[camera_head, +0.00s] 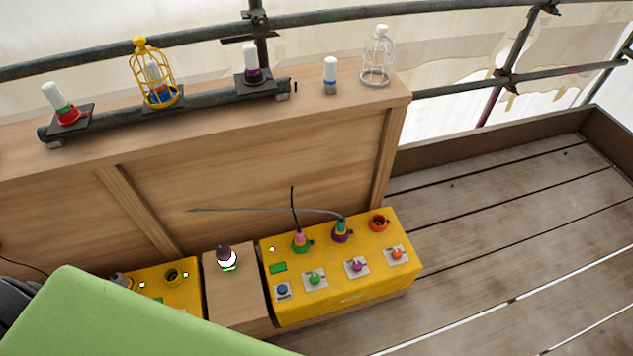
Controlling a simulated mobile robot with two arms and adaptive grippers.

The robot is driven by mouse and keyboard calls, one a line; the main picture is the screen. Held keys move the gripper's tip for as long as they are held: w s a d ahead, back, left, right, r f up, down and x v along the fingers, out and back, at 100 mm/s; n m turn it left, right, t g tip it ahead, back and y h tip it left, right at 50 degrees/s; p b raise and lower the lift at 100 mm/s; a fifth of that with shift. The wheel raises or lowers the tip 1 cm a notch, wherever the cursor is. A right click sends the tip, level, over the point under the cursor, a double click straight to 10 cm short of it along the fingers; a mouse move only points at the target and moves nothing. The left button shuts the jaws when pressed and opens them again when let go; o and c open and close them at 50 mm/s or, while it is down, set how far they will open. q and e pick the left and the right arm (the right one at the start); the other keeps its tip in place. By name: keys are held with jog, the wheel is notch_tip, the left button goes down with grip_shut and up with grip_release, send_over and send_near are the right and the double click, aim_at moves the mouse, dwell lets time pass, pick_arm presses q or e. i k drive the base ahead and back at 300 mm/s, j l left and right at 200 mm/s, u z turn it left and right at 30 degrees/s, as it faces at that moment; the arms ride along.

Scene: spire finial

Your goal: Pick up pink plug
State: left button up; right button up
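The pink plug (299,236) stands upright in a green ringed socket (301,245) on top of the yellow box (335,299). A thin dark cable rises from the plug's top. To its right a teal plug (341,224) sits in a purple socket (342,236), with a grey cable running off to the left. Neither of my grippers can be made out in this view.
An empty orange-red socket (378,222) and several coloured knobs are on the yellow box. A wooden block (236,290) with a small dark-and-white object (227,256) separates it from another yellow box (183,293). A wooden ledge (300,109) behind holds lamps and cages.

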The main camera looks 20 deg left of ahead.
aim_at(299, 241)
jog(key=l+u, duration=0.15)
jog(key=u, duration=0.2)
jog(key=l+u, duration=0.15)
jog(key=u, duration=0.2)
jog(key=i, duration=0.05)
